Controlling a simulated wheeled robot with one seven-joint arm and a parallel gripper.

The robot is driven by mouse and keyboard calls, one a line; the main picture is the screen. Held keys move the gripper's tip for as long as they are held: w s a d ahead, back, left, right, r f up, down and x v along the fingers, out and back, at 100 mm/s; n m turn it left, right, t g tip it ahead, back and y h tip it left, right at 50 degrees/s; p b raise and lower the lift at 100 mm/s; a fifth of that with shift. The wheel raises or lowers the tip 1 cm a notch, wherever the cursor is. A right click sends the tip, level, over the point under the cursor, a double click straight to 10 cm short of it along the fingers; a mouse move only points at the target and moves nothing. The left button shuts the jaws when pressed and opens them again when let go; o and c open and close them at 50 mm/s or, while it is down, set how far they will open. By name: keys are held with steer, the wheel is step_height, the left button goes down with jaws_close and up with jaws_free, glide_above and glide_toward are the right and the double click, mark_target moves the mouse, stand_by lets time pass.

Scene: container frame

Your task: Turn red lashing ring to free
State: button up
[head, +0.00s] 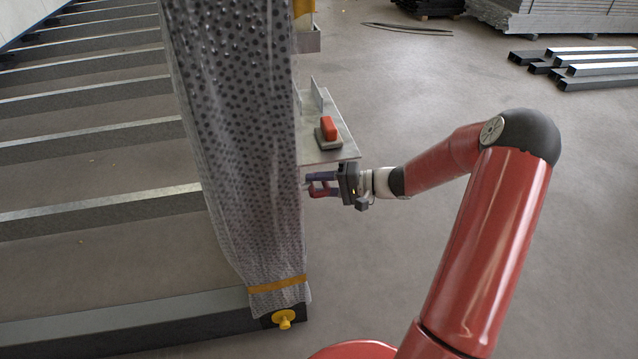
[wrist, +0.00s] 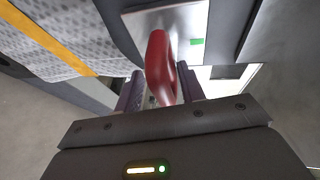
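The red lashing ring (wrist: 160,65) hangs from a pale metal plate (wrist: 192,22) in the wrist view. My gripper (wrist: 161,72) has its two purple fingers on either side of the ring, with a narrow gap showing on the left. Contact on the right side cannot be made out. A small green mark (wrist: 196,41) shows on the plate beside the ring. In the head view my gripper (head: 318,184) is just below the shelf edge, with the red ring (head: 319,190) at its fingers, small and partly hidden.
A metal shelf (head: 345,153) with a red block (head: 329,127) on a grey base is right above my gripper. A wrapped post (head: 245,150) with an orange strap (head: 278,284) stands to the left. Metal bars (head: 590,65) lie at the back right.

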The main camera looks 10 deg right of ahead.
steer(key=shift+r, duration=0.1)
steer(key=shift+d, duration=0.3)
steer(key=v, duration=0.7)
steer(key=shift+s+d, duration=0.15)
